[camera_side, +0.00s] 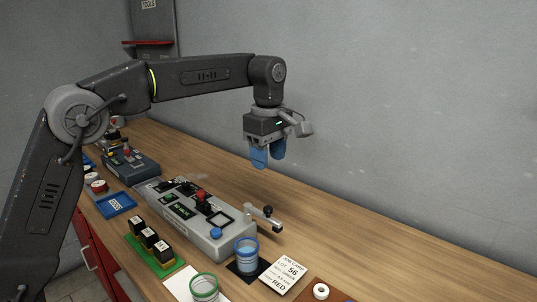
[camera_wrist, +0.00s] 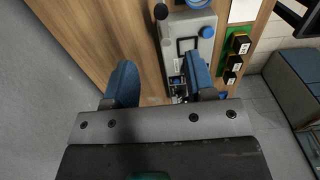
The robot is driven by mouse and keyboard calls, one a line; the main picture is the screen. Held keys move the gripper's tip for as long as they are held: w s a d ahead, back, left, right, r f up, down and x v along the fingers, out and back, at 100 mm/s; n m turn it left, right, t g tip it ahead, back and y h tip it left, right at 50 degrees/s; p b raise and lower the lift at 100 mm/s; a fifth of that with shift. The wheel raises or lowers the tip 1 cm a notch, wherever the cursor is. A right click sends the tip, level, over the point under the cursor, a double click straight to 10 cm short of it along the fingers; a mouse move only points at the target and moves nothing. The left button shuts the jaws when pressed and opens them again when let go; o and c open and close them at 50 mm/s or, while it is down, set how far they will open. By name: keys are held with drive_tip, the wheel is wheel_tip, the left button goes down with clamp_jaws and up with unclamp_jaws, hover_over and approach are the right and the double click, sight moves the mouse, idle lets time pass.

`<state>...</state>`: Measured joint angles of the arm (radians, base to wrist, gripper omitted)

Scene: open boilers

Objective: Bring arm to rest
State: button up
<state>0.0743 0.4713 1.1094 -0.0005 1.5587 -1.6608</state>
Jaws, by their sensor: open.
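My gripper (camera_side: 268,157) hangs above the wooden bench in the side view, with blue fingers pointing down. It is open and empty. In the wrist view my gripper (camera_wrist: 161,85) shows its two blue fingers spread apart. Below and in front of it in the side view stands a grey machine (camera_side: 180,215) with a red-topped lever, a small lit green display and a blue button. Part of the same machine (camera_wrist: 203,50) shows between and beyond the fingers in the wrist view. My fingers touch nothing that I can see.
A blue-rimmed cup (camera_side: 246,256), a green-rimmed cup (camera_side: 204,289) and a job card (camera_side: 283,274) reading RED stand near the front. Three black blocks (camera_side: 150,238) sit on a green tray. A second machine (camera_side: 130,165) stands farther back. The bench (camera_side: 340,220) is clear toward the wall.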

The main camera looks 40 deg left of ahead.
drive_tip(key=s+a+r+m+t, duration=0.1)
drive_tip(key=s+m+t, duration=0.1)
drive_tip(key=s+m, duration=0.45)
drive_tip(key=s+a+r+m+t, duration=0.1)
drive_tip(key=s+a+r+m, duration=0.15)
drive_tip(key=s, duration=0.65)
drive_tip(key=s+f+m+t, duration=0.2)
drive_tip(key=s+f+m, duration=0.6)
drive_tip(key=s, duration=0.4)
drive_tip(key=shift+s+f+m+t, duration=0.3)
drive_tip(key=shift+s+f+m, duration=0.1)
drive_tip(key=shift+m, duration=0.2)
